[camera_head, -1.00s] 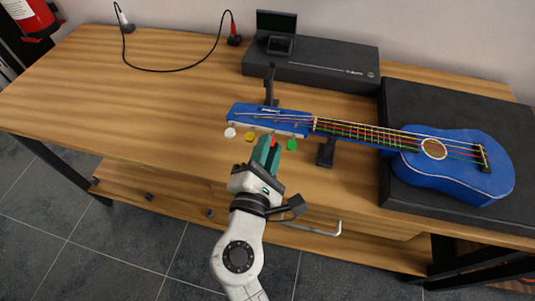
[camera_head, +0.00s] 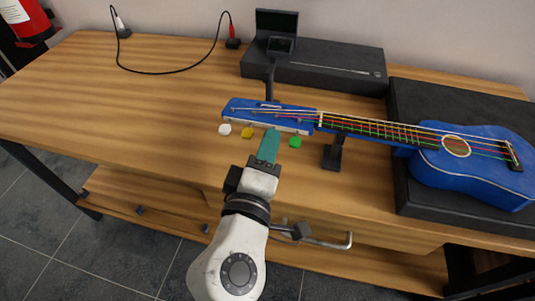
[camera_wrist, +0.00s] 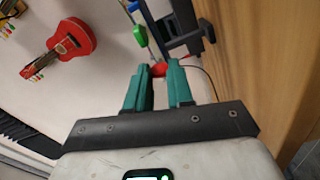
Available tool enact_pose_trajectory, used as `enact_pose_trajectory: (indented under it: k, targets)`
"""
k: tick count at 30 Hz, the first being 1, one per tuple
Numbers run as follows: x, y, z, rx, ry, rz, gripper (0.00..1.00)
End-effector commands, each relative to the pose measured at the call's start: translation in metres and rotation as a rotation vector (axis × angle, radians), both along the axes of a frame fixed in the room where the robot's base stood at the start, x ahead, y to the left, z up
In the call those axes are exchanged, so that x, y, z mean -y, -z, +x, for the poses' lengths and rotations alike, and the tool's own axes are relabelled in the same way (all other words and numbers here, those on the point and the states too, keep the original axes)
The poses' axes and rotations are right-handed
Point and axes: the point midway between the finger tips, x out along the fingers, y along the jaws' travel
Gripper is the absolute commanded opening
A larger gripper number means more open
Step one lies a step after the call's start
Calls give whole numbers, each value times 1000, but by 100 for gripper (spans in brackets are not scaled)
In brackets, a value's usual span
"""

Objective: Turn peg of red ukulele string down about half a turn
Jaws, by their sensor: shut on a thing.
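The blue ukulele (camera_head: 470,172) lies at the right, its neck pointing left. Its headstock (camera_head: 250,110) has a row of pegs along the near edge: white (camera_head: 225,129), yellow (camera_head: 247,132) and green (camera_head: 295,142). The red peg is hidden behind my fingers in the head view. My gripper (camera_head: 270,138) reaches the headstock between the yellow and green pegs. In the wrist view the red peg (camera_wrist: 159,69) shows between the teal fingertips (camera_wrist: 160,78), which are shut on it. The green peg (camera_wrist: 139,34) is just beyond them.
The ukulele body rests on a black case (camera_head: 410,190), and a black stand (camera_head: 333,157) is under the neck. A dark box (camera_head: 330,75) and a cable (camera_head: 165,72) are at the back. The table's left side (camera_head: 110,95) is clear. A red ukulele (camera_wrist: 70,42) shows in the wrist view.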

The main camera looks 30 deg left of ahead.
Motion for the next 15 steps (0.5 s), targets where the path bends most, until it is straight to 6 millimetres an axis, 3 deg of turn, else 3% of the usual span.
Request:
enact_pose_trajectory:
  k: [15]
  targets:
    - [0,4,1,-114,1,479,0]
